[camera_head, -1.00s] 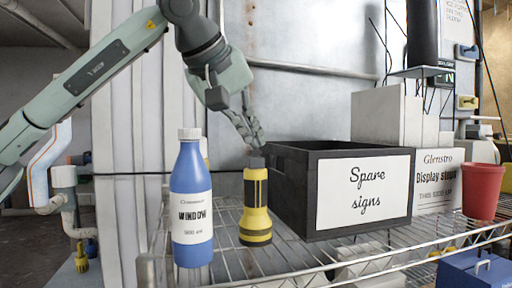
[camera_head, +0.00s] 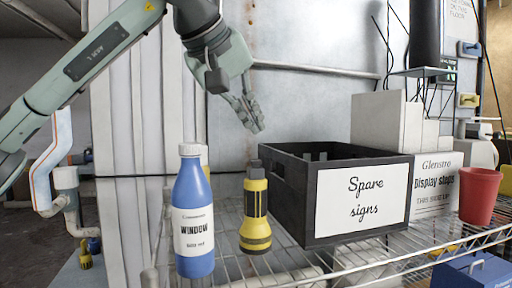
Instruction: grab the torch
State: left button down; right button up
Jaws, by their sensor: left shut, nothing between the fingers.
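The torch (camera_head: 255,214) is yellow and black and stands upright on the wire shelf, between the blue window-cleaner bottle and the black crate. My left gripper (camera_head: 254,121) is above the torch and a little behind it, fingers pointing down to the right. It is shut, holds nothing and is apart from the torch. My right gripper is not in view.
The blue bottle (camera_head: 193,222) stands just left of the torch. The black "Spare signs" crate (camera_head: 290,207) stands close on the right. White boxes (camera_head: 434,185) and a red cup (camera_head: 480,196) are further right on the wire shelf (camera_head: 372,255). A metal wall is behind.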

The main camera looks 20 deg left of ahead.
aim_at(255, 233)
jog(key=j+z, duration=0.25)
jog(key=j, duration=0.2)
jog(key=k+j+z, duration=0.1)
jog(key=j+z, duration=0.15)
jog(key=j, duration=0.2)
jog(key=k+j+z, duration=0.1)
jog(key=j+z, duration=0.15)
jog(key=j, duration=0.2)
